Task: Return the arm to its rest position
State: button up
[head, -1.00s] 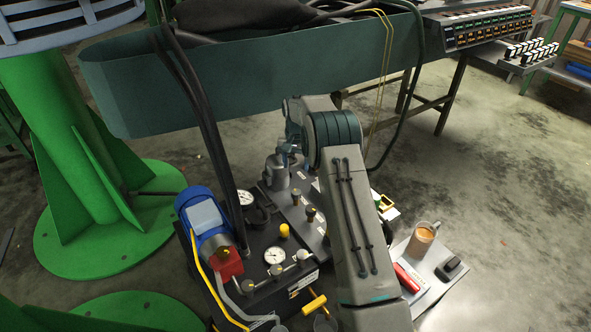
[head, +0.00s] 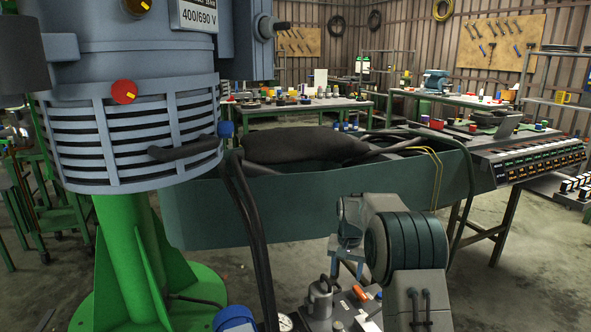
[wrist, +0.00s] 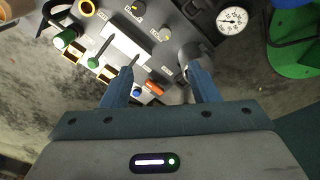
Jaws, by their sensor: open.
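My arm rises at the lower right of the head view, bent at its dark ribbed joint. My gripper (head: 347,262) hangs on the left of that joint, over a dark equipment panel (head: 318,322). In the wrist view my gripper (wrist: 163,80) has its two blue fingers wide apart, with nothing held between them. Beyond the fingers the same panel shows, with a pressure gauge (wrist: 233,20), a green knob (wrist: 94,62) and a small orange part (wrist: 153,88). I cannot tell how far the fingertips are from the panel.
A green trough (head: 215,215) with black hoses stretches behind my arm. A large grey motor (head: 130,120) on a green stand (head: 128,250) stands at the left. A control console (head: 540,160) is at the right. Workbenches stand farther back. Open floor shows at the lower right.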

jog(key=s+r+n+t+p, duration=0.1)
jog(key=s+r+p, duration=0.4)
jog(key=s+r, duration=0.55)
jog(key=s+r+n+p, duration=0.1)
jog(key=s+r+p, duration=0.55)
jog(key=r, duration=0.65)
jog(key=s+r+p, duration=0.3)
jog(key=s, duration=0.8)
jog(key=s+r+n+t+p, duration=0.1)
jog(key=s+r+p, duration=0.3)
jog(key=s, duration=0.6)
jog(key=shift+s+r+n, duration=0.3)
jog(key=shift+s, duration=0.05)
jog(key=shift+a, duration=0.1)
